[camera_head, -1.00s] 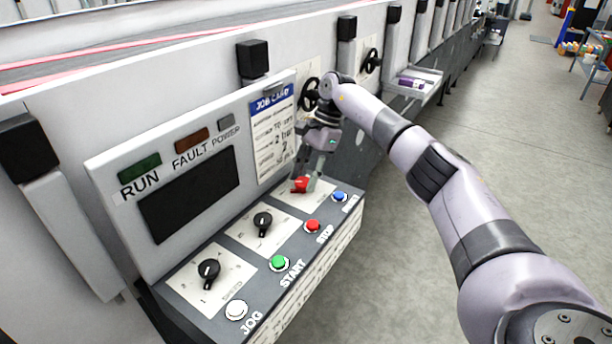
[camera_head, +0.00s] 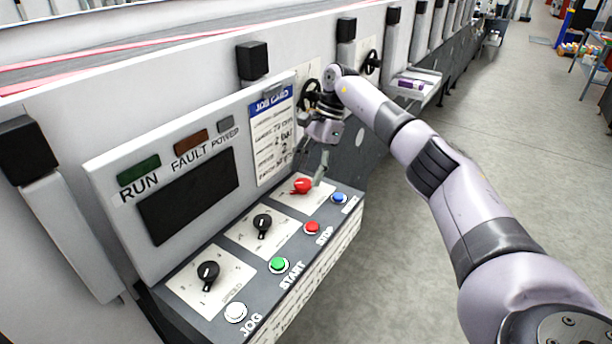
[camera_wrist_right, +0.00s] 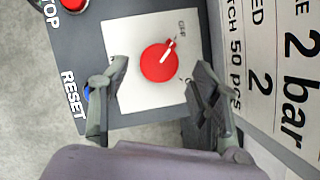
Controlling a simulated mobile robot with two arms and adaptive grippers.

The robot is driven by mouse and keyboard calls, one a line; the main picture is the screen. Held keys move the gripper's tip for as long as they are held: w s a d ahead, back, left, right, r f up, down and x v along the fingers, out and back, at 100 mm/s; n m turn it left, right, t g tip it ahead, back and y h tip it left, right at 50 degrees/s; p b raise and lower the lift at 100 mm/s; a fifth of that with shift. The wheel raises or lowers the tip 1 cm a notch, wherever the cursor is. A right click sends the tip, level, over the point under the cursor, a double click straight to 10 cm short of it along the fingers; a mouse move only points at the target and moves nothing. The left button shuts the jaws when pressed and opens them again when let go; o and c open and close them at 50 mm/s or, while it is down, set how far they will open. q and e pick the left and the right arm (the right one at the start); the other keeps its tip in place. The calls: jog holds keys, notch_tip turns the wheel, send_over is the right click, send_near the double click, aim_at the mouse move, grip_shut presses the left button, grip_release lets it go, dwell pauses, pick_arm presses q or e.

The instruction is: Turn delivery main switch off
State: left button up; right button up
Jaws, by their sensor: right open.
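The red rotary switch (camera_head: 302,186) sits on a white plate at the far end of the control panel. In the right wrist view the red switch (camera_wrist_right: 157,63) has a pale pointer line angled to the upper right, towards small lettering that looks like OFF. My right gripper (camera_head: 311,163) is just above the switch. In the wrist view its open fingers (camera_wrist_right: 158,72) stand apart on either side of the switch, with no clear contact. My left gripper is in neither view.
Two black rotary switches (camera_head: 262,223) (camera_head: 208,273) share the panel. Along its front edge are the blue (camera_head: 339,198), red (camera_head: 312,228), green (camera_head: 279,265) and white (camera_head: 235,312) buttons. A job card (camera_head: 271,135) and dark display (camera_head: 188,195) stand behind.

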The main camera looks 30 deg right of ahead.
jog(key=v, duration=1)
jog(key=shift+f, duration=0.1)
